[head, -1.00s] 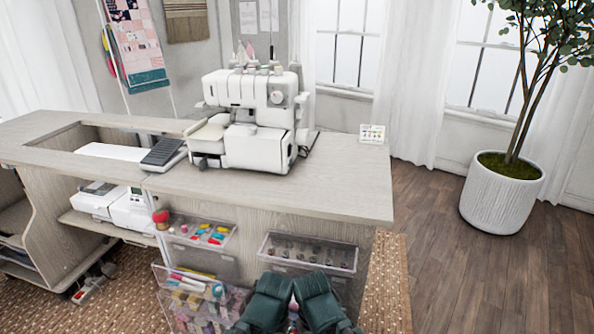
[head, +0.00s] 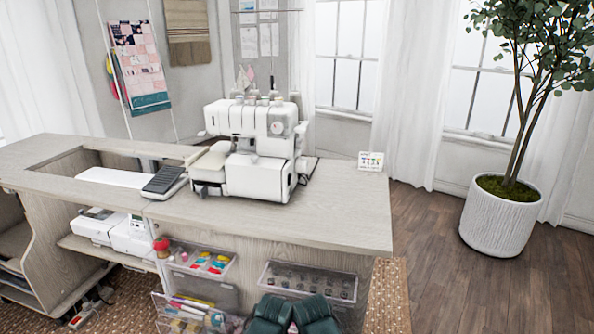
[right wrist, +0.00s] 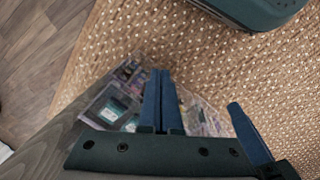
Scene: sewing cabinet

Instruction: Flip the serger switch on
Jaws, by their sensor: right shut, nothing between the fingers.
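The white serger (head: 255,150) stands on the wooden cabinet top in the head view, with thread cones on top and a dial on its upper right front. I cannot make out its switch. In the right wrist view, my right gripper (right wrist: 161,75) has its two blue fingers together, with nothing between them. It is away from the serger and points down over the drawers and rug. Another blue finger beside it (right wrist: 238,108) appears to be my left gripper's; its opening is not clear. Dark green parts of my arms show at the head view's bottom edge, below the cabinet top.
A dark foot pedal (head: 164,182) lies left of the serger. A small card (head: 371,161) stands at the cabinet top's back right. Clear drawers (head: 308,283) with sewing supplies jut from the front. The cabinet top (head: 340,215) right of the serger is mostly clear.

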